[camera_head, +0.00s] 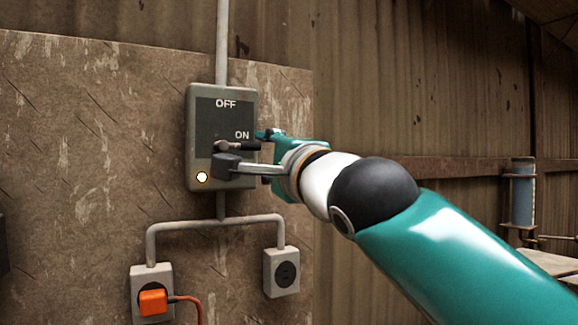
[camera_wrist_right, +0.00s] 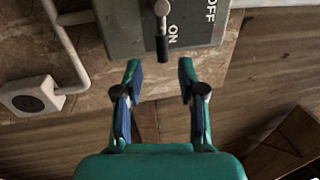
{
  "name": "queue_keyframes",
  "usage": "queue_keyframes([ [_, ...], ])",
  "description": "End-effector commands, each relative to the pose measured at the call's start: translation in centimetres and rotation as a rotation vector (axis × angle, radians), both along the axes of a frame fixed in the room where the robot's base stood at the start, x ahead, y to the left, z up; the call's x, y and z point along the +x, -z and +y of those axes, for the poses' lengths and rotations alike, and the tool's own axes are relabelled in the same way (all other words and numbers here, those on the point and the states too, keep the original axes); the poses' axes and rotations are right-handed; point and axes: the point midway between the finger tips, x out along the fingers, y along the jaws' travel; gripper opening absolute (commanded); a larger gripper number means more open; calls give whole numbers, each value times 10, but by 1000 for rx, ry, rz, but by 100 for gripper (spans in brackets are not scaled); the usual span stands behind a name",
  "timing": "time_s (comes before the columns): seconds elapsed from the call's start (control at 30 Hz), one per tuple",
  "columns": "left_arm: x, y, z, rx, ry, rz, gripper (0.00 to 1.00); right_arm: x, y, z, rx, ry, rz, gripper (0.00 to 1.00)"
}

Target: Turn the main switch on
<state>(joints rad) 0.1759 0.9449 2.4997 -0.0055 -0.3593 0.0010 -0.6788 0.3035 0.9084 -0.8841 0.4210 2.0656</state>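The grey switch box (camera_head: 193,120) is mounted on the wall panel, with OFF printed at the top of its dark face and ON lower right. Its lever (camera_head: 240,147) has a black handle that points right, just below the ON mark. A small round lamp (camera_head: 202,177) at the lower left of the box glows pale yellow. My right gripper (camera_head: 267,134) is at the right side of the box. In the right wrist view its two fingers (camera_wrist_right: 160,65) are spread, with the black handle (camera_wrist_right: 162,48) lined up between them; neither finger appears to touch it. My left gripper is out of view.
Conduit (camera_head: 222,50) runs above the box and branches below to two sockets. An orange plug (camera_head: 153,302) sits in the left socket; the right socket (camera_head: 283,272) is empty. A blue cylinder (camera_head: 522,195) stands far right. The space in front of the panel's left half is clear.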

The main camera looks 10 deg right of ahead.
Motion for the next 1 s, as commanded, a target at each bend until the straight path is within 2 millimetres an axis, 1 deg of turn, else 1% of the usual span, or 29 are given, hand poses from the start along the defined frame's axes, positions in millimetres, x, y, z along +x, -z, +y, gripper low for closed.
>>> queue_keyframes([
  [0.03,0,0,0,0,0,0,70,-8,1,-3,-2,-1,-1,40],
  [0.2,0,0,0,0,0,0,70,-32,7,-10,-2,-3,-1,40],
  [0.43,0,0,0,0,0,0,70,-58,14,-19,-3,-2,0,40],
  [0.63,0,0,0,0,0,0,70,-66,17,-22,-1,-1,3,40],
  [1.0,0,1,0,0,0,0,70,-67,17,-22,-2,0,2,40],
])
